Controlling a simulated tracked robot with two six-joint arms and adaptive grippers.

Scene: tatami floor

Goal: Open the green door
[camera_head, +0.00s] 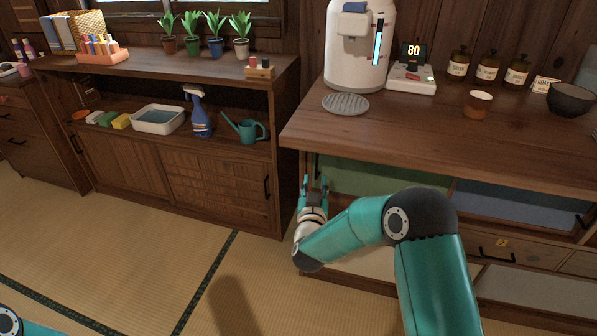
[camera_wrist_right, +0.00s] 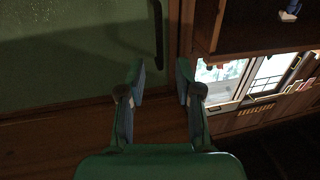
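The green door (camera_head: 365,181) is a green panel under the right counter, partly hidden by my right arm. In the right wrist view the green door (camera_wrist_right: 75,50) fills the upper left, with a dark bar handle (camera_wrist_right: 158,35) near its edge. My right gripper (camera_head: 314,184) is in front of the door's left edge, fingers pointing toward it. In the wrist view the right gripper (camera_wrist_right: 162,76) is open and empty, with the handle ahead of the gap between its fingertips, apparently not between the fingers. My left gripper is out of view.
A wooden cabinet (camera_head: 160,172) with a spray bottle (camera_head: 200,115) and watering can (camera_head: 247,128) stands to the left. A blue panel (camera_head: 520,208) and a drawer (camera_head: 497,249) are on the right. The counter top (camera_head: 430,130) overhangs the door. Tatami floor (camera_head: 130,255) is clear at left.

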